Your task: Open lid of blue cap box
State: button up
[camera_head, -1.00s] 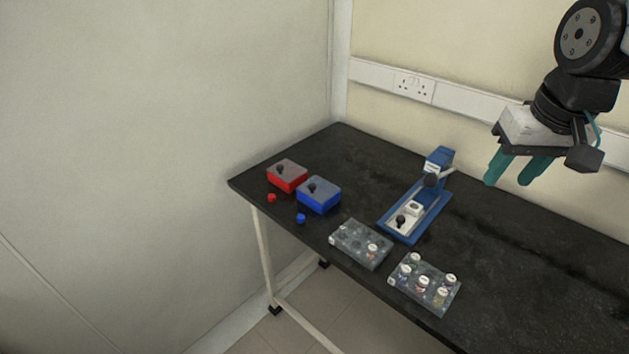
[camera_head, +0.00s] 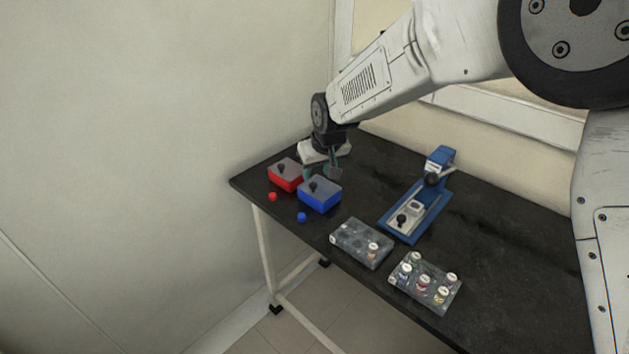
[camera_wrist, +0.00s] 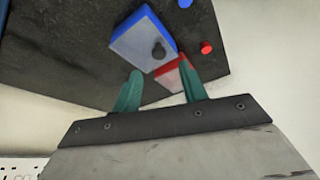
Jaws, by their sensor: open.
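The blue cap box (camera_head: 319,197) stands on the black table, with a grey lid and a dark knob (camera_head: 312,187) on top. Its lid is on. In the wrist view the blue box (camera_wrist: 142,42) lies beyond the fingertips, with its dark knob (camera_wrist: 158,51) facing me. My gripper (camera_head: 321,170) is above and just behind the red and blue boxes, apart from the blue box's knob. In the wrist view my gripper (camera_wrist: 163,80) has its two green fingers spread, with nothing held between them.
A red box (camera_head: 285,176) with a similar lid stands left of the blue box. A red cap (camera_head: 272,197) and a blue cap (camera_head: 302,217) lie in front. A blue device (camera_head: 416,212) and two vial racks (camera_head: 345,246) (camera_head: 408,292) stand to the right.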

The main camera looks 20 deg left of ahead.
aim_at(313, 184)
jog(key=x, duration=0.5)
jog(key=shift+f, duration=0.35)
grip_shut()
